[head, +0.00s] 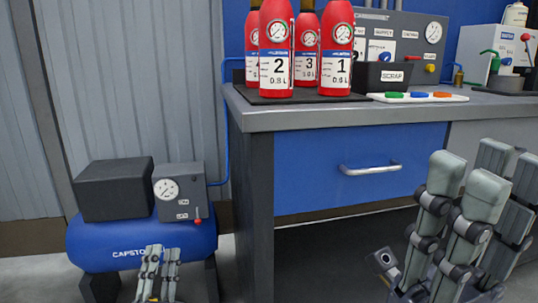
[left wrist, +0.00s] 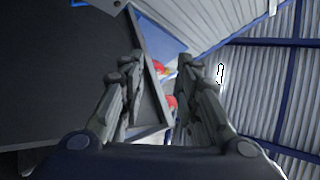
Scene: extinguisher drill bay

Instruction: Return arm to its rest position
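My left gripper (head: 162,251) is low at the left in the head view, fingers pointing up, in front of the blue compressor. In the left wrist view its two fingers (left wrist: 160,75) stand apart with nothing between them. My right gripper (head: 484,172) is large at the lower right of the head view, in front of the bench. Its fingers point up and stand apart, with nothing seen between them. Both arms are mostly out of view.
Red extinguishers (head: 276,50) stand on a dark mat on the bench (head: 300,117). A black SCRAP bin (head: 386,78) and a tray with coloured discs (head: 418,98) are beside them. The compressor (head: 120,240) stands on the floor left of the bench. A drawer handle (head: 370,169) juts out.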

